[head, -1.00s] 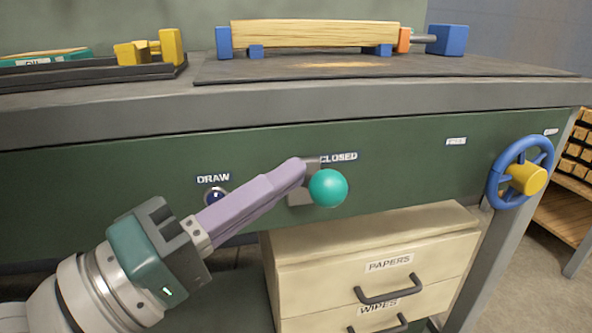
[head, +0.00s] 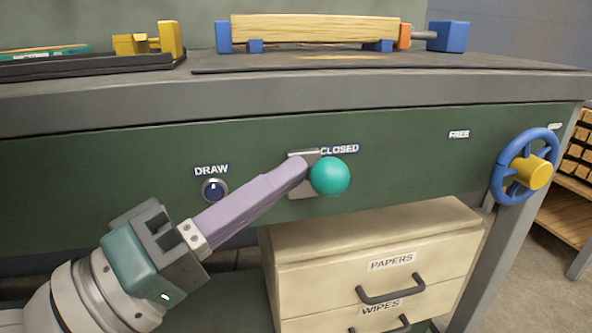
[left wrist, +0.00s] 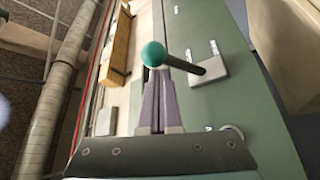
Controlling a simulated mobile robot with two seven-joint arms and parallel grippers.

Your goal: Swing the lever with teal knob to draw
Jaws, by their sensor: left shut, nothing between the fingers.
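The lever's teal knob (head: 329,176) stands out from the green front panel under the CLOSED label (head: 339,149). Its grey mounting plate (head: 302,191) shows behind my fingers. The DRAW label (head: 211,170) is to the left, above a round dark lock (head: 214,190). My left gripper (head: 300,166) is shut and empty, its lilac fingertips at the left side of the knob. In the left wrist view the teal knob (left wrist: 154,54) sits just beyond the fingertips, on a dark rod (left wrist: 190,65) from the plate (left wrist: 208,62). I cannot tell whether the fingertips touch it. My right gripper is not in view.
A cream drawer unit (head: 376,243) stands below the panel. A blue handwheel (head: 498,176) with a yellow hub is at the right, near a FREE label (head: 459,134). The bench top (head: 300,92) overhangs above.

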